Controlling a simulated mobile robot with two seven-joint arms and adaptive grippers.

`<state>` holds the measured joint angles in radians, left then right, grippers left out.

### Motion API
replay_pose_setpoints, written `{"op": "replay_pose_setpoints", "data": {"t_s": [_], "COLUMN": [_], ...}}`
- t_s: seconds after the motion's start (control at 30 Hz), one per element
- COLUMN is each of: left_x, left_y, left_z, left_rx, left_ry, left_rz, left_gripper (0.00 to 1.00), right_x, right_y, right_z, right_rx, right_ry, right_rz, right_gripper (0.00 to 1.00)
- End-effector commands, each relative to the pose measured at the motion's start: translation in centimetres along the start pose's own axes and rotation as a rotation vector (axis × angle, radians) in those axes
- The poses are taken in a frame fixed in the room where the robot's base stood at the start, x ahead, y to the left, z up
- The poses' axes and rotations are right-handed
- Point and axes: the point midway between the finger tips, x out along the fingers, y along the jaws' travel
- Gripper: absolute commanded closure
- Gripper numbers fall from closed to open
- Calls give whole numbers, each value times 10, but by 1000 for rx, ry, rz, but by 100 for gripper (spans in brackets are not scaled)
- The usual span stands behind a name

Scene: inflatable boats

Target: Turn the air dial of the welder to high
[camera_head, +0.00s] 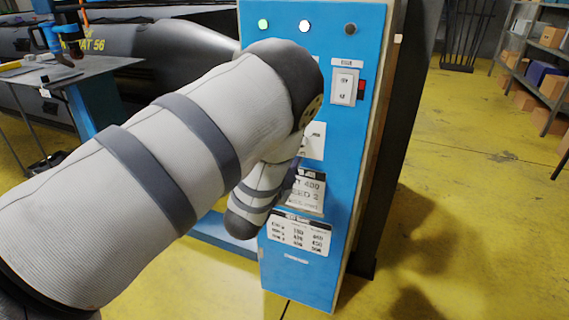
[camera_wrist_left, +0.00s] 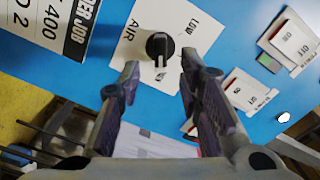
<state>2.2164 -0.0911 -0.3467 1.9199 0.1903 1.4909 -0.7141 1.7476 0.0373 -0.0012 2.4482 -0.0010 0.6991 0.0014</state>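The welder's blue panel (camera_head: 375,110) stands upright in the head view. The air dial (camera_wrist_left: 159,45) is a black round knob on a white plate marked AIR and LOW (camera_wrist_left: 175,20) in the left wrist view. A pale mark on the knob points down in that picture, away from LOW. My right gripper is out of view.
Switch plates (camera_wrist_left: 292,42) and (camera_wrist_left: 246,92) sit right of the dial. A job card (camera_wrist_left: 50,25) is on its left; it also shows in the head view (camera_head: 306,190). A workbench (camera_head: 50,75) and grey boat (camera_head: 175,50) stand left, shelves (camera_head: 535,60) right. Yellow floor is open at right.

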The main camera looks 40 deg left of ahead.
Motion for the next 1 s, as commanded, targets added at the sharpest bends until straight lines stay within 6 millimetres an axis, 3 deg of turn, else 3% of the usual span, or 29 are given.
{"op": "replay_pose_setpoints", "data": {"t_s": [0.1, 0.3, 0.43, 0.83, 0.93, 1.0], "left_x": [-34, -73, -82, -82, -92, -115], "left_y": [1, 1, 0, 0, 19, 54], "left_z": [1, 1, 0, 1, 15, 40], "left_rx": [3, 2, 1, -1, -44, -125], "left_ry": [-4, -3, -1, -3, -65, -182], "left_rz": [4, 2, 1, 2, 71, 196], "left_gripper": [68, 68, 68, 68, 68, 68], "right_x": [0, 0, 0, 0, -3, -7], "right_y": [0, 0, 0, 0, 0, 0], "right_z": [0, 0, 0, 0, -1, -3], "right_rx": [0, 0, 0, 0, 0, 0], "right_ry": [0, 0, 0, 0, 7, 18], "right_rz": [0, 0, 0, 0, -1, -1], "right_gripper": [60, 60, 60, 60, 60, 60]}}
